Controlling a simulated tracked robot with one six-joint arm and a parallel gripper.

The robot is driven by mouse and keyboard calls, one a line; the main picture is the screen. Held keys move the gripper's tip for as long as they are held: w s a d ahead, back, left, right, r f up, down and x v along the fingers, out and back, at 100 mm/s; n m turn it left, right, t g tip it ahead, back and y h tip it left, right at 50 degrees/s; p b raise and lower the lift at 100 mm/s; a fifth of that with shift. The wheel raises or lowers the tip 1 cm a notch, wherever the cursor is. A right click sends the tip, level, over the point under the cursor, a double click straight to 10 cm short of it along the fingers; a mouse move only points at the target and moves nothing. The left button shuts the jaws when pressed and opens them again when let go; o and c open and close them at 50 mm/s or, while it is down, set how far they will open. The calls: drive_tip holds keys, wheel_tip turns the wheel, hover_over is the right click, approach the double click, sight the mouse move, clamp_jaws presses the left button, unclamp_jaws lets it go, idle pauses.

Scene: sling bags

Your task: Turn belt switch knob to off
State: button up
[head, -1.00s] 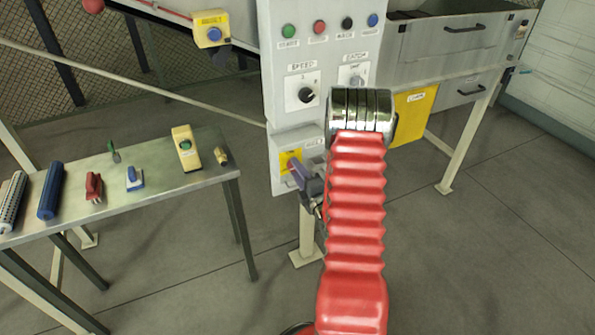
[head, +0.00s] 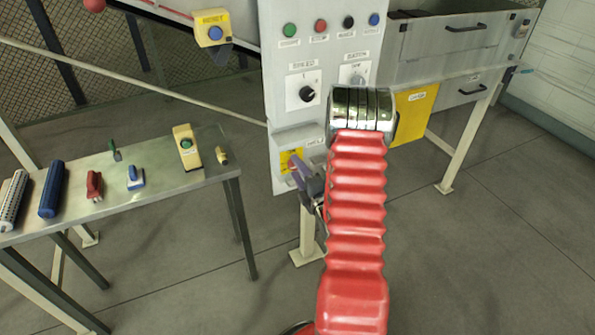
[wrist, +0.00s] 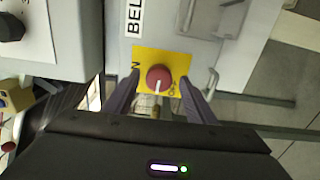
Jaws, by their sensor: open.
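The belt switch knob (wrist: 159,78) is round and red with a white pointer line. In the wrist view the line points down the picture. It sits on a yellow plate (wrist: 181,61), with a partly hidden label ending in N on the left and what looks like OFF at lower right. The plate also shows small in the head view (head: 286,161). My gripper (wrist: 160,88) is open, with one dark finger on each side of the knob. I cannot tell whether either finger touches it. In the head view my gripper (head: 302,172) is at the plate, partly behind my arm.
The grey control panel (head: 277,90) carries a speed knob (head: 306,94) and several coloured buttons above the switch. A metal table (head: 150,190) with tools stands at left. The floor between is open.

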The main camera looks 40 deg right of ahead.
drive_tip(key=v, duration=1.3)
drive_tip(key=shift+s+a, duration=0.15)
drive_tip(key=shift+s, duration=0.2)
drive_tip(key=shift+f, duration=0.1)
